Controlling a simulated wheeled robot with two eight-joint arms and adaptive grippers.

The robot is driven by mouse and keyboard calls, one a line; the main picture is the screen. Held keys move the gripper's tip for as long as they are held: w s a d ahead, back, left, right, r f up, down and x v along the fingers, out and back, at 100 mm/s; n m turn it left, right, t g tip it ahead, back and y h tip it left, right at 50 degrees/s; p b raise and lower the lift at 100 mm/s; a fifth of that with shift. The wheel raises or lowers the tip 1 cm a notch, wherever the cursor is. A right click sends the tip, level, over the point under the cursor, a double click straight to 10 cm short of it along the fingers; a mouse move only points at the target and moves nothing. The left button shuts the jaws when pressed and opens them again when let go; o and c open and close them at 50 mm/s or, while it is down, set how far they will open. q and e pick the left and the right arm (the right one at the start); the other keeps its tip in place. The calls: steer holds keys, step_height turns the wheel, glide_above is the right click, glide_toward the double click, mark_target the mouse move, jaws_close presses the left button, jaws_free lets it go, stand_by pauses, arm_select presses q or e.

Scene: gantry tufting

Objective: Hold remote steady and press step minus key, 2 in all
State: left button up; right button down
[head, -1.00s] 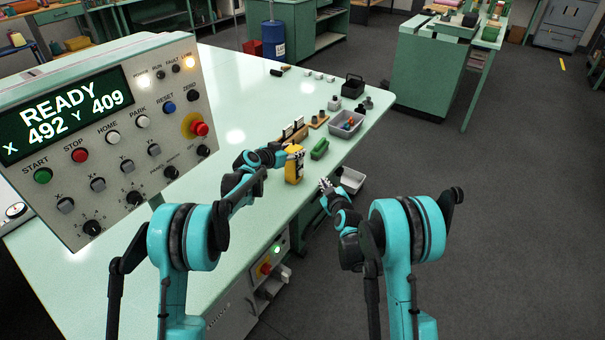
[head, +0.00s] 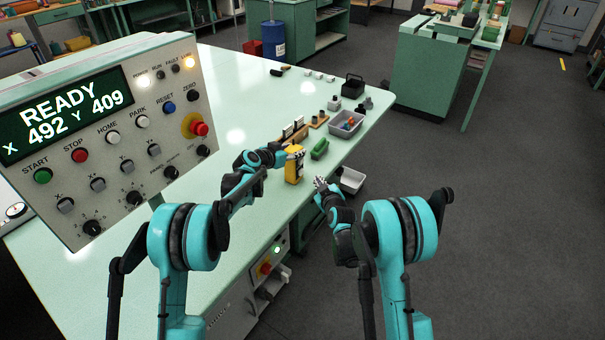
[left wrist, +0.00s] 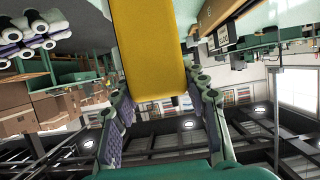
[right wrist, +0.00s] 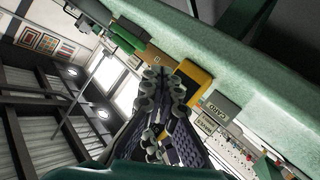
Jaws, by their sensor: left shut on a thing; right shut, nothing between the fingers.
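The yellow remote (head: 294,170) stands upright near the right edge of the pale green table. My left gripper (head: 285,152) is shut on the remote from the left; in the left wrist view the yellow body (left wrist: 152,50) sits between its fingers. My right gripper (head: 321,184) is shut and empty, a little to the right of the remote and slightly lower, apart from it in the head view. In the right wrist view the remote (right wrist: 193,84) shows just beyond the fingers (right wrist: 165,82). Its keys cannot be made out in any view.
A control panel (head: 120,130) reads READY, X 492, Y 409 at the left. A green block (head: 319,149), a grey bin (head: 347,123) and a wooden stand (head: 293,135) lie beyond the remote. A white bin (head: 352,180) hangs beside the table edge.

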steer(key=shift+w+a, duration=0.5)
steer(key=shift+a, duration=0.2)
steer(key=shift+w+a, duration=0.5)
steer(key=shift+a, duration=0.2)
steer(key=shift+w+a, duration=0.1)
steer(key=shift+a, duration=0.05)
stand_by(0.4)
steer(key=shift+w+a, duration=0.15)
steer(key=shift+a, duration=0.05)
steer(key=shift+w+a, duration=0.3)
steer(key=shift+a, duration=0.1)
stand_by(0.8)
stand_by(0.3)
steer(key=shift+s+d, duration=0.55)
steer(key=shift+d, duration=0.2)
steer(key=shift+d, duration=0.1)
steer(key=s+d, duration=0.1)
steer(key=d, duration=0.1)
steer(key=s+d, duration=0.2)
